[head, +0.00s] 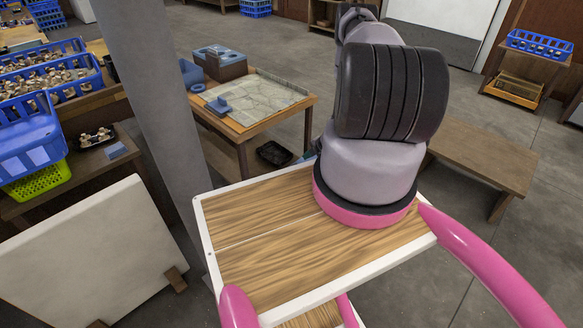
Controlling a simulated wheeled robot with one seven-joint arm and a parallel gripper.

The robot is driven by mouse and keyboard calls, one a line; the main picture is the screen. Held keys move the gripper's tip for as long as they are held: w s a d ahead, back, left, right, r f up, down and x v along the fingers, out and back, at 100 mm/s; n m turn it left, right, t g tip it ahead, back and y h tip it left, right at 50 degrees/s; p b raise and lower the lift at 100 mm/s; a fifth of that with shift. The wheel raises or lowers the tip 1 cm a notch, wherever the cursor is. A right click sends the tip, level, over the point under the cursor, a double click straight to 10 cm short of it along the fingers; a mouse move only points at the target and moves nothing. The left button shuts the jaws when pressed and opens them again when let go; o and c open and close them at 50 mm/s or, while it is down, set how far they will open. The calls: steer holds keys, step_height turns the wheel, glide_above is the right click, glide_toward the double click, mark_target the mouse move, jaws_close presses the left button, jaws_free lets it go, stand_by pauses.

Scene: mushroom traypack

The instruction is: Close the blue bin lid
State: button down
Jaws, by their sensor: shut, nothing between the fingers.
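I cannot pick out a blue bin with a lid for sure. A small blue bin (190,73) stands at the back left of the work table, partly cut off by the grey post; whether it has a lid, and how that lid stands, I cannot tell. My arm rises at centre right, with its upper part folded away from the camera. My gripper is not visible in this view.
The work table (262,122) holds a brown box with a blue top (219,63), a pale mat (262,98) and a small blue piece (218,105). A grey post (160,110) stands left. Blue crates (27,150) are far left. A low bench (475,155) stands right.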

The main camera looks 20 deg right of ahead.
steer(key=x, duration=1.3)
steer(key=shift+w+a+f, duration=0.1)
steer(key=shift+w+f, duration=0.15)
steer(key=shift+f, duration=0.25)
steer(key=shift+f+g+h, duration=0.3)
steer(key=shift+g, duration=0.2)
steer(key=shift+r, duration=0.1)
